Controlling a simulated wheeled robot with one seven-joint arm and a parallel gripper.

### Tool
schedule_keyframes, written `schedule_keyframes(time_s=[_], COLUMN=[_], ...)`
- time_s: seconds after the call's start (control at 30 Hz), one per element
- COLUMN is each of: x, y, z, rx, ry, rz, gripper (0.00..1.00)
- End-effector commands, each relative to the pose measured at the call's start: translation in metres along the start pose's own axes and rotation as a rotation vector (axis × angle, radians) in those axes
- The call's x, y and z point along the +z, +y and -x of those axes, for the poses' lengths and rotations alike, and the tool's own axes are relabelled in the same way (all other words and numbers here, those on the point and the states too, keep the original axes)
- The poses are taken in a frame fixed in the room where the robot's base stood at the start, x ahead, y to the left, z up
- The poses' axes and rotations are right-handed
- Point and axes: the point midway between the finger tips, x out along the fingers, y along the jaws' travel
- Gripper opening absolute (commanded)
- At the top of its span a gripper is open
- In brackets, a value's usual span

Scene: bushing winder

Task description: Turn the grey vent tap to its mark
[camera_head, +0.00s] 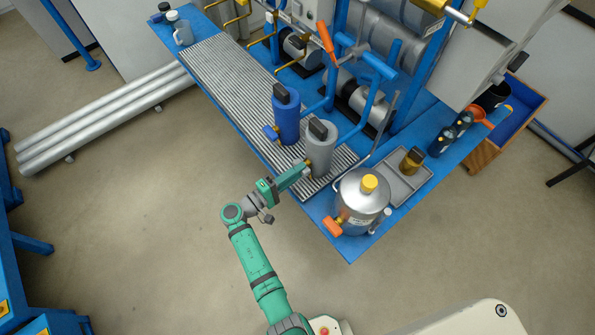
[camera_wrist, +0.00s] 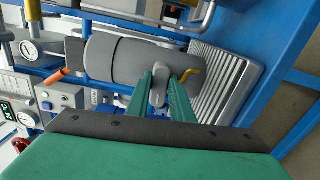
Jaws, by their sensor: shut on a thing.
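The grey vent tap (camera_wrist: 158,88) is a rounded grey lever between my fingers in the wrist view, in front of a grey cylinder (camera_wrist: 125,60). The same cylinder (camera_head: 320,155) stands upright on the ribbed grating in the head view, with a black piece on top. My gripper (camera_head: 304,170) reaches its near side and hides the tap there. In the wrist view my gripper (camera_wrist: 160,82) is shut on the tap, one green finger on each side. A bent yellow piece (camera_wrist: 190,74) sits just right of the fingers. I cannot make out the mark.
A blue cylinder (camera_head: 286,122) with a blue tap stands left of the grey one. A silver can (camera_head: 361,205) with a yellow cap and orange handle stands to the right, near a grey tray (camera_head: 412,188). The floor in front of the bench is clear.

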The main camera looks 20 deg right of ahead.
Motion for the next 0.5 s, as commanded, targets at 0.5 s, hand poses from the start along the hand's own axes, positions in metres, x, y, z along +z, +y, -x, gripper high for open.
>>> schedule_keyframes(time_s=[0.5], x=[0.0003], y=[-0.0018], z=[-0.0008], rx=[-0.002], ry=[0.000], rz=[-0.099], gripper=[0.00])
